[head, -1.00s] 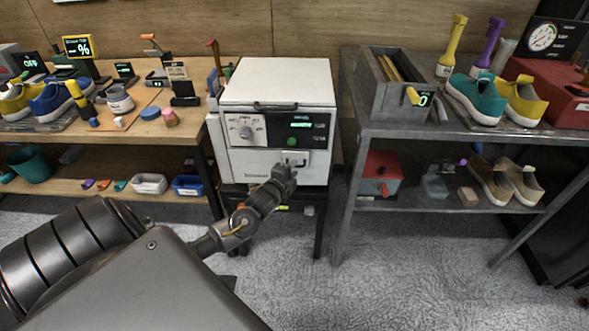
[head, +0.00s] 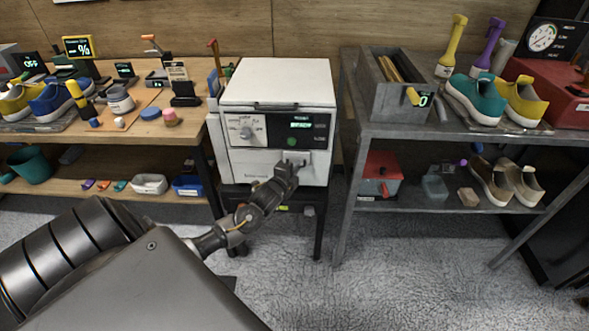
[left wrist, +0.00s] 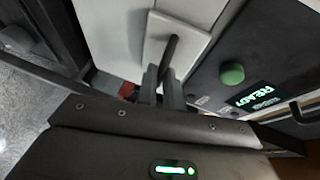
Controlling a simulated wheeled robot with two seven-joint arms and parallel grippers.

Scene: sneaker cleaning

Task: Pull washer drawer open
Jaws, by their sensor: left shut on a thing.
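The white washer (head: 278,82) stands on a dark stand in the middle of the head view. Its small drawer front (head: 306,157) is on the lower right of its front face, and I cannot see it standing out from the face. In the left wrist view the pale drawer front (left wrist: 190,33) carries a dark bar handle (left wrist: 170,48). My left gripper (head: 291,166) is at the drawer; its two fingers (left wrist: 162,86) are shut on the handle's near end. My right gripper is not in view.
A wooden bench (head: 180,128) with tools and shoes is left. A grey metal shelf (head: 430,129) stands close on the right. The floor in front is clear.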

